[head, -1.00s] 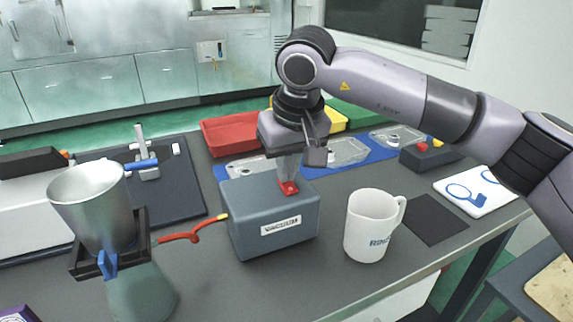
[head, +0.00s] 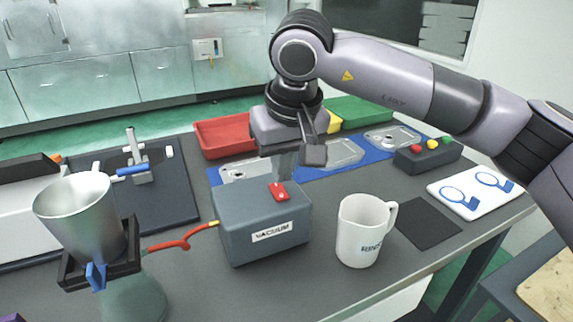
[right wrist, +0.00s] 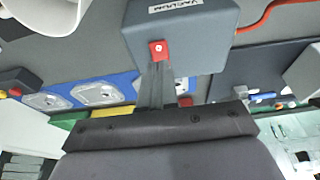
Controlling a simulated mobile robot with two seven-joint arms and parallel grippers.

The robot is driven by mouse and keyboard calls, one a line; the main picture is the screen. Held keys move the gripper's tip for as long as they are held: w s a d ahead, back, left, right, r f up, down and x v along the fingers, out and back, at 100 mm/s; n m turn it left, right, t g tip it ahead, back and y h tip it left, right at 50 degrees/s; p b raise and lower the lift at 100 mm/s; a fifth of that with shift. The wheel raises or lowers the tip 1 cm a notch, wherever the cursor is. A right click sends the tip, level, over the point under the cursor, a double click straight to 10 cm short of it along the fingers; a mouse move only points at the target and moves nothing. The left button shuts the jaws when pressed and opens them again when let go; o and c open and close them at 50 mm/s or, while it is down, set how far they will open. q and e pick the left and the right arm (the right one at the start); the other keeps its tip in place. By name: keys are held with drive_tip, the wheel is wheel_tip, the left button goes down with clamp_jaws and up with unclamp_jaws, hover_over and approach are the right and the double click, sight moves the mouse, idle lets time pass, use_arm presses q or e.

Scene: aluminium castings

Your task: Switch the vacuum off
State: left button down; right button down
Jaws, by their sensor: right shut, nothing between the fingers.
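The vacuum (head: 262,225) is a blue-grey box with a white "VACUUM" label (head: 272,232) on its front, standing on the dark bench. A red rocker switch (head: 279,191) with a small white mark sits on its top; it also shows in the right wrist view (right wrist: 158,50). I cannot tell for sure which way the rocker is tipped. My right gripper (head: 286,168) is shut and empty, its fingers just behind the switch; the fingertips (right wrist: 157,66) look close to the switch's edge in the right wrist view. My left gripper is out of view.
A white mug (head: 362,235) stands right of the vacuum. On its left, a red hose (head: 180,243) leads to a metal cup (head: 85,215) in a black holder. Behind are a red tray (head: 222,138), a blue mat (head: 300,172) with castings, and a button box (head: 428,155).

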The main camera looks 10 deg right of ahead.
drive_tip(key=s+v, duration=0.2)
drive_tip(key=v, duration=0.8)
drive_tip(key=shift+d, duration=0.2)
